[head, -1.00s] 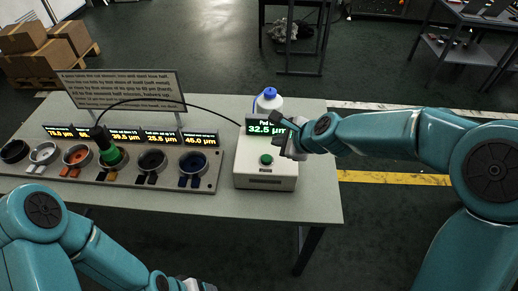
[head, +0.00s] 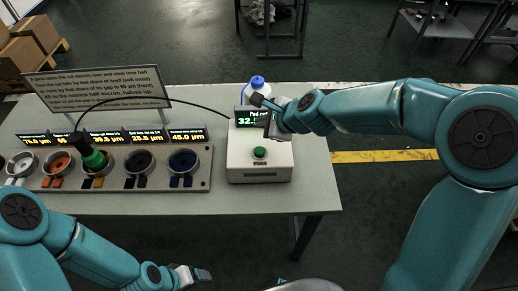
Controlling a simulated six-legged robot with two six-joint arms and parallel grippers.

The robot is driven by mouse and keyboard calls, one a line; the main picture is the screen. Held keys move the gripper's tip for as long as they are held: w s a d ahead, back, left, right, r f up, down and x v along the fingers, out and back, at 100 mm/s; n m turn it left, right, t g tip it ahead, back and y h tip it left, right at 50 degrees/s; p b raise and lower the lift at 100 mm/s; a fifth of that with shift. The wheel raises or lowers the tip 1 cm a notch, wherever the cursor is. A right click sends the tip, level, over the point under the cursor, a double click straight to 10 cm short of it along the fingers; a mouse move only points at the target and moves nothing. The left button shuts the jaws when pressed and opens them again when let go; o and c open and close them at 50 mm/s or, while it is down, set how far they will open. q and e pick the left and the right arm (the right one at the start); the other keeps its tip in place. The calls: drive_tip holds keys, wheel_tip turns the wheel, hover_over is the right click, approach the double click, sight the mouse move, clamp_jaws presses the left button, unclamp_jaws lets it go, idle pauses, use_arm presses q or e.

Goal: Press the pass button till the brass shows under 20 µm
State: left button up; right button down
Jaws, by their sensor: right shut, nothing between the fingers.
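The white box (head: 259,165) on the table carries a green button (head: 259,153) on its top, uncovered. Its display (head: 246,122) reads 32 and more; my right gripper (head: 259,101) hides the rest. That gripper is shut and empty, in front of the display, above and behind the button, apart from it. My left gripper (head: 203,275) is low at the bottom.
A grey tray (head: 206,181) holds the dishes, among them a silver, an orange, a black and a blue one. A text sign (head: 97,89) stands behind. A blue-capped white bottle (head: 257,85) is behind the box. The table front (head: 160,203) is clear.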

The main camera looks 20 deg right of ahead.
sight(261, 153)
wheel_tip(261, 153, down, 8)
drive_tip(key=b, duration=0.8)
drive_tip(key=shift+s+a, duration=0.15)
drive_tip(key=shift+f, duration=0.2)
drive_tip(key=shift+r, duration=0.1)
idle(1.1)
drive_tip(key=shift+f+b, duration=0.45)
drive_tip(key=shift+f, duration=0.05)
